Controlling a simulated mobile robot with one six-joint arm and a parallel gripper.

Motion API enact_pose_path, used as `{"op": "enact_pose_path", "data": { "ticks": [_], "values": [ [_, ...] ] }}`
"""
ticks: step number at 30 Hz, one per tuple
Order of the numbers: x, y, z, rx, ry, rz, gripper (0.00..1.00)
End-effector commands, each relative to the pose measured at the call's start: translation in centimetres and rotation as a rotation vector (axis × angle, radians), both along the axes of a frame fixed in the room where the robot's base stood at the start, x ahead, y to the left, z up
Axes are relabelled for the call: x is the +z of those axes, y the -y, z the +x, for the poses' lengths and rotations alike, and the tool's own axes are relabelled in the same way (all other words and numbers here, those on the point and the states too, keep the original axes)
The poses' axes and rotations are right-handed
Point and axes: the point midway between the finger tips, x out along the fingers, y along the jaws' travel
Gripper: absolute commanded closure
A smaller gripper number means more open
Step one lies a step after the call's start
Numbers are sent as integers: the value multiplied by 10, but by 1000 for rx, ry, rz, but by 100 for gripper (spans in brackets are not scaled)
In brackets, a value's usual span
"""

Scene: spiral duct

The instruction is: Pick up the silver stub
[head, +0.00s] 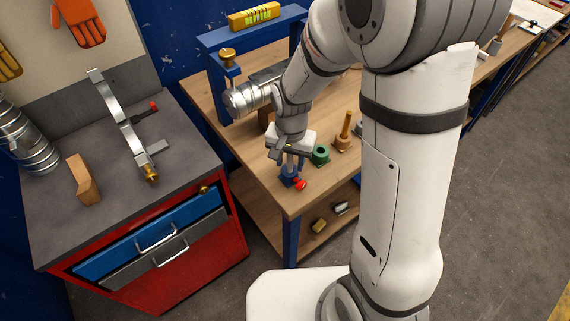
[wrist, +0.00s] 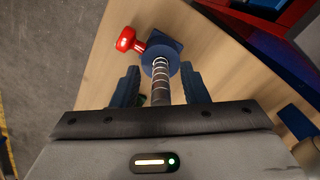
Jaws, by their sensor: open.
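The silver stub (wrist: 160,82) is a slim ribbed metal tube. In the wrist view it stands up from a round blue holder (wrist: 160,53) with a red knob (wrist: 127,40) at its side. My gripper (wrist: 159,74) is open, with one dark finger on each side of the stub and visible gaps between. In the head view my gripper (head: 291,159) points down over the blue holder (head: 288,178) at the bench's near corner. The stub is mostly hidden there by the fingers.
A green cup-shaped piece (head: 321,155) and a wooden peg stand (head: 344,136) are close to the right of my gripper. A red cabinet (head: 190,269) stands left.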

Motion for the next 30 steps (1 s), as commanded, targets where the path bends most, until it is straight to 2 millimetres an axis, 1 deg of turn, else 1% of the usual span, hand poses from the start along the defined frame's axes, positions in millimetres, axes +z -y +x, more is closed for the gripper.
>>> {"op": "enact_pose_path", "data": {
  "ticks": [2, 16, 26, 30],
  "values": [
    [0, 0, 0, 0, 0, 0, 61],
    [1, -1, 0, 1, 0, 0, 100],
    [1, -1, 0, 2, 0, 0, 100],
    [8, -1, 1, 2, 3, 1, 100]
  ]
}}
